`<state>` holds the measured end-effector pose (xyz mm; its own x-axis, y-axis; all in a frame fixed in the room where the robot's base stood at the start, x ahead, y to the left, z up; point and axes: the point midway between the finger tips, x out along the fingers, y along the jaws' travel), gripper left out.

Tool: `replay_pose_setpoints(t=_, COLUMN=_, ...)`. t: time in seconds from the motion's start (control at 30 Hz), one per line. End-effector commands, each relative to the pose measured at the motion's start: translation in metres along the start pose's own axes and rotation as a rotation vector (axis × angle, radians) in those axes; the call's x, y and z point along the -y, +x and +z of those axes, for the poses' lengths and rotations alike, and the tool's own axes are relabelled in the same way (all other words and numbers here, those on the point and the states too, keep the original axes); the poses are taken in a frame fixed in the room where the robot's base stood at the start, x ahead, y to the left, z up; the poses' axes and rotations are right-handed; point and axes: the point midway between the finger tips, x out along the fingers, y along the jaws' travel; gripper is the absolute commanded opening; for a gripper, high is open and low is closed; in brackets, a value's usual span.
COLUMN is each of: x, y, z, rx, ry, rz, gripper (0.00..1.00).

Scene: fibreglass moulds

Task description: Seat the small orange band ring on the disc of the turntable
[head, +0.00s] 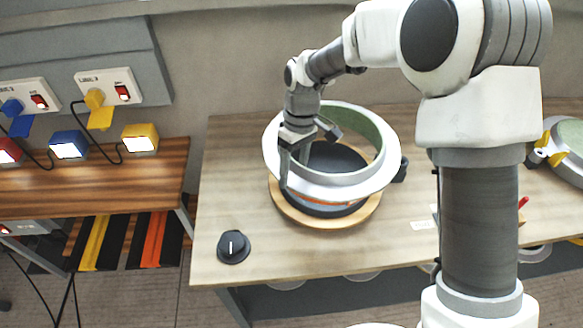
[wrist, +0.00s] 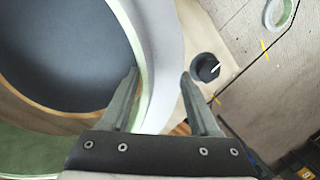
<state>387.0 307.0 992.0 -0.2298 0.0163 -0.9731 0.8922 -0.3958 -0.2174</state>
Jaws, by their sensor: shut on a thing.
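A pale grey-white ring (head: 375,180) with a green inner face is over the turntable in the head view. A thin orange strip (head: 345,209) shows below its front flange. My gripper (head: 285,178) is shut on the ring's left wall; in the wrist view the fingers (wrist: 160,82) stand on either side of the pale wall (wrist: 160,50). The turntable's dark disc (head: 335,162) shows through the ring, above a round wooden base (head: 330,221). The disc also shows in the wrist view (wrist: 65,50). The ring looks higher than the disc; I cannot tell whether they touch.
A black knob (head: 233,247) stands at the table's front left. Another green-lined ring with yellow clamps (head: 567,150) lies at the far right. A side bench (head: 100,185) on the left carries red, blue and yellow lit boxes. The table (head: 300,250) is clear in front of the turntable.

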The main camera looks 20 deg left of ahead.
Motion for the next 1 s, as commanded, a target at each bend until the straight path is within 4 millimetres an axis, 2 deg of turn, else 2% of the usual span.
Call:
replay_pose_setpoints(t=0.37, x=-0.005, y=0.011, z=-0.002, rx=0.001, ry=-0.005, rz=-0.003, gripper=0.00)
replay_pose_setpoints(t=0.8, x=-0.014, y=0.054, z=-0.005, rx=0.000, ry=-0.004, rz=-0.002, gripper=0.00)
replay_pose_setpoints(t=1.0, x=-0.017, y=0.065, z=-0.006, rx=0.000, ry=-0.004, rz=-0.002, gripper=0.00)
